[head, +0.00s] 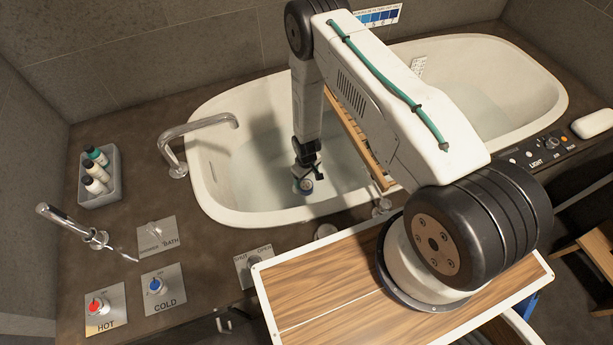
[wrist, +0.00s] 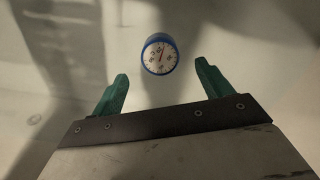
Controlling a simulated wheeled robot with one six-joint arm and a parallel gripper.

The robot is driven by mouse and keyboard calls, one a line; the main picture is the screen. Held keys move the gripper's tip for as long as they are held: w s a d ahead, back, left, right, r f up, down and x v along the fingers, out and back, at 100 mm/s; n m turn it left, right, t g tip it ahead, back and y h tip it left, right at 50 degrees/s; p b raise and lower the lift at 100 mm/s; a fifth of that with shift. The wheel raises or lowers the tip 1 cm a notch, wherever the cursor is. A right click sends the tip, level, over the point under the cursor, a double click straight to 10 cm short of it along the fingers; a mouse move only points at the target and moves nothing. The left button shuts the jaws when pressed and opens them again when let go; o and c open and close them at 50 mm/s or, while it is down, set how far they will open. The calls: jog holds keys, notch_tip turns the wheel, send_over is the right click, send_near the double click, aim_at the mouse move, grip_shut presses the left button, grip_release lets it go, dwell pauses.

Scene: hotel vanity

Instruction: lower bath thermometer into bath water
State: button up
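The bath thermometer is a round white dial with a blue rim and a red needle. In the wrist view the thermometer (wrist: 160,55) lies just beyond my fingertips, face toward the camera, with clear gaps to both fingers. In the head view the thermometer (head: 305,186) is low inside the white bathtub (head: 205,165), just below my gripper (head: 306,172). The bath water (head: 262,150) looks pale and clear; I cannot tell how deep the thermometer sits in it. In the wrist view my gripper (wrist: 161,76) has its green fingers spread, with nothing between them.
A wooden bath rack (head: 358,135) crosses the tub behind my arm. A curved spout (head: 195,125) reaches over the tub's left rim. HOT (head: 98,305) and COLD (head: 156,288) knobs sit on the dark counter. A grey caddy of bottles (head: 100,180) stands at left.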

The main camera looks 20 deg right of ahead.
jog(key=shift+r, duration=0.1)
notch_tip(320, 180, up, 8)
jog(key=shift+f, duration=0.2)
dwell(1.0)
